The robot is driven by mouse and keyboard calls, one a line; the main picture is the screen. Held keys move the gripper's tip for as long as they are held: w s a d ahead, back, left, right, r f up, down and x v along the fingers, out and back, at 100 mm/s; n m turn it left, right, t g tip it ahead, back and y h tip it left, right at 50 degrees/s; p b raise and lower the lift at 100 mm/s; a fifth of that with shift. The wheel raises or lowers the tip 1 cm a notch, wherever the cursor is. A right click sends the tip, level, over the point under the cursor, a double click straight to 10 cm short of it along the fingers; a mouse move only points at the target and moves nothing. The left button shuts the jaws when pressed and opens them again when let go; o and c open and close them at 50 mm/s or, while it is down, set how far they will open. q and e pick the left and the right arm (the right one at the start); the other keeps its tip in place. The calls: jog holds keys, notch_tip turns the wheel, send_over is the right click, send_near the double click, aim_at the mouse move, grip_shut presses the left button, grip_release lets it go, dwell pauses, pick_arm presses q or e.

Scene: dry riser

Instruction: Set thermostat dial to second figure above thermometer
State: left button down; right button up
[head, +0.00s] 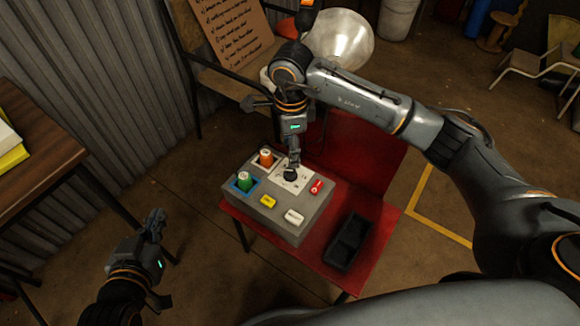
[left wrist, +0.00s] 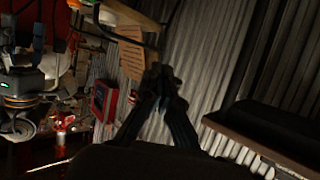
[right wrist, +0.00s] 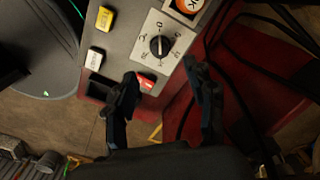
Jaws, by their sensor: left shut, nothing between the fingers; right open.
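The thermostat dial is a black knob (right wrist: 160,46) on a white plate (right wrist: 174,30) with dark marks around it, set in a grey box. A pale line shows on the knob; the marks are too small to read surely. In the head view the dial (head: 290,175) is partly covered by my right gripper (head: 294,160), which points down just over it. In the right wrist view my right gripper (right wrist: 163,82) is open, with the dial ahead between its fingers; contact cannot be told. My left gripper (head: 157,218) is shut and empty, left of the box. I cannot pick out a thermometer.
The grey box (head: 262,222) stands on a red seat (head: 350,180). It carries green, orange, yellow, white and red controls. A black tray (head: 349,241) lies to its right. A lamp (head: 341,38) and a written board (head: 233,30) stand behind. A wooden table (head: 35,150) is at left.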

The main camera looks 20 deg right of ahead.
aim_at(291, 171)
notch_tip(291, 171, down, 8)
jog(key=shift+r+b, duration=0.15)
jog(key=shift+b, duration=0.65)
pick_arm(q)
notch_tip(291, 171, up, 8)
jog(key=w+d+t+h, duration=0.1)
jog(key=w+d+t, duration=0.1)
jog(key=t, duration=0.3)
jog(key=shift+w+r+h, duration=0.2)
jog(key=shift+r+h, duration=0.05)
jog(key=shift+h, duration=0.15)
pick_arm(e)
jog(key=shift+f, duration=0.2)
jog(key=shift+c, duration=0.4)
grip_shut()
